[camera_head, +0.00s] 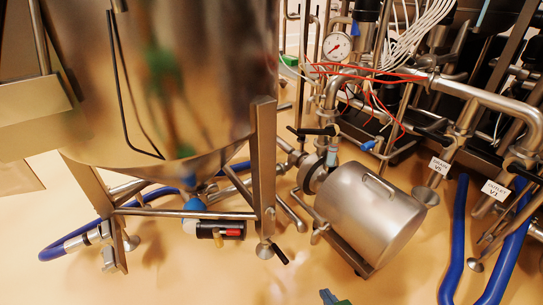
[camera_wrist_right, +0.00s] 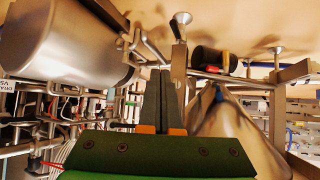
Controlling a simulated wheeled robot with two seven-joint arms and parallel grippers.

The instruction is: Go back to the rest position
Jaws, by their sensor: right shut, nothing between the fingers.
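My right gripper (camera_head: 328,296) barely shows at the bottom edge of the head view, with a dark tip and a bit of green. In the right wrist view its two dark fingers (camera_wrist_right: 160,72) lie together above the green mount, shut and empty. It is apart from the steel cylinder (camera_head: 371,213) and the hopper (camera_head: 160,80). My left gripper is not in the head view.
The hopper stands on a steel frame (camera_head: 264,170) at the left. Pipes, a pressure gauge (camera_head: 337,46) and red wires fill the back right. Blue hoses (camera_head: 452,240) lie at the right. The floor (camera_head: 210,280) in front is mostly clear.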

